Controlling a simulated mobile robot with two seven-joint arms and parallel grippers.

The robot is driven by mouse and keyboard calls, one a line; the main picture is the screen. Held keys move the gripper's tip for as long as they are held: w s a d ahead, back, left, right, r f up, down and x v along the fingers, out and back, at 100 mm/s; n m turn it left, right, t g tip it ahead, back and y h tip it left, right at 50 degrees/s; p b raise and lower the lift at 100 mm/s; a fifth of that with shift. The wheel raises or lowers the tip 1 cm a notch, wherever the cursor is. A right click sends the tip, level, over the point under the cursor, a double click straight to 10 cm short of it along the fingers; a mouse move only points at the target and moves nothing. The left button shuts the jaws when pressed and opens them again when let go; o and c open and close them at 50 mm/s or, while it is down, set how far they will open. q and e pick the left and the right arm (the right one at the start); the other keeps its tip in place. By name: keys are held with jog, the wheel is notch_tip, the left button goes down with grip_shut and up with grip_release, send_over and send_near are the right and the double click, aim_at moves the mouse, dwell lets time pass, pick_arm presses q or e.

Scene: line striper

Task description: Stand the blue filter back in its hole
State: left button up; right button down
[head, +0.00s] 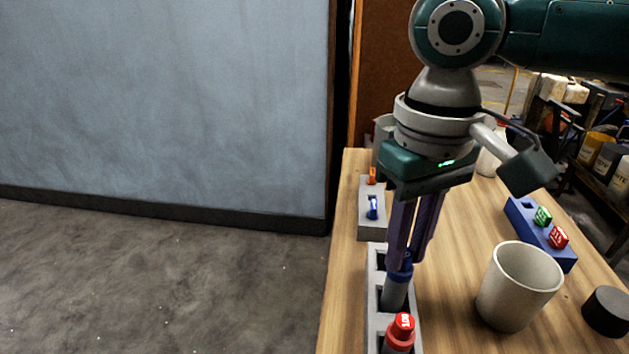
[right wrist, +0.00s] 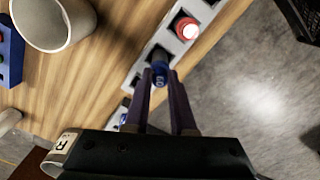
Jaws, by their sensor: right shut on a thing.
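The blue filter (head: 396,289) has a blue cap and a grey body. It also shows in the right wrist view (right wrist: 160,76). My right gripper (head: 401,266) points down and is shut on its blue cap; the fingers also show in the wrist view (right wrist: 161,88). The filter is near upright, leaning slightly, over a dark square hole of the long grey holder (head: 373,322). I cannot tell whether its lower end is inside the hole. A red-capped filter (head: 399,335) stands in the nearer hole. My left gripper is not in view.
A beige cup (head: 517,288) and a black round lid (head: 607,311) stand at the right. A blue block (head: 528,222) holds green and red pieces. Behind the holder is a grey block (head: 370,222) with blue and orange pieces. The table's edge runs close along the left.

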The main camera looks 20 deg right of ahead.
jog(key=shift+f, duration=0.55)
jog(key=shift+p, duration=0.6)
dwell(0.4)
jog(key=shift+f, duration=0.7)
jog(key=shift+c, duration=1.8)
grip_release()
notch_tip(320, 180, up, 7)
jog(key=p, duration=0.8)
jog(key=shift+r+p, duration=0.1)
jog(key=shift+p, duration=0.3)
